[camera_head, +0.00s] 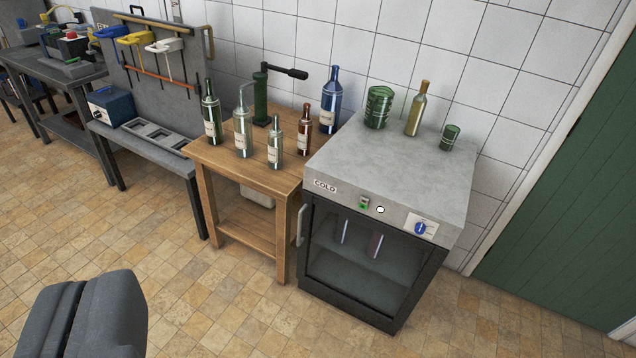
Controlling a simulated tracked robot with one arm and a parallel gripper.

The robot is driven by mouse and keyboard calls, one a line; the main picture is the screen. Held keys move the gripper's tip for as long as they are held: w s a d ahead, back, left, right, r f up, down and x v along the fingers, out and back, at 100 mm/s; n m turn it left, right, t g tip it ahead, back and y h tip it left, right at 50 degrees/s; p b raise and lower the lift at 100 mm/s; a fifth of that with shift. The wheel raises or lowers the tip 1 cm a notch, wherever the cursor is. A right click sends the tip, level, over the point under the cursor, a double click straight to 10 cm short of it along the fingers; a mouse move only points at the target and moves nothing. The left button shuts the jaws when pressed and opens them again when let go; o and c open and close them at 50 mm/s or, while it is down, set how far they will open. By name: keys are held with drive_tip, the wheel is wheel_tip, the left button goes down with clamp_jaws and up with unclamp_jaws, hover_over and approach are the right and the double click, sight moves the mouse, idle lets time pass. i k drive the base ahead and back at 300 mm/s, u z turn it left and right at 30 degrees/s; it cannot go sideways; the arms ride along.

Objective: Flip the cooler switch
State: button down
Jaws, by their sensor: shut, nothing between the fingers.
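The cooler (388,215) is a grey-topped cabinet with a dark glass door and a "COLD" label, standing against the tiled wall right of centre. A small green switch (364,203) sits on its front panel, left of a round white spot. A blue knob (420,228) is at the panel's right end. The switch's position is too small to tell. My gripper (92,318) shows at the lower left, shut and empty, over the floor. It is well apart from the cooler, to its left and nearer the camera.
A wooden table (240,172) with several bottles and a green lever device stands directly left of the cooler. A grey workbench (150,140) with a tool board stands further left. Bottles and green glass vessels (379,107) stand on the cooler. The tiled floor (230,310) in front is clear.

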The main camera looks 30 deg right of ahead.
sight(364, 201)
drive_tip(key=z, duration=0.1)
drive_tip(key=i, duration=0.95)
drive_tip(key=z, duration=0.45)
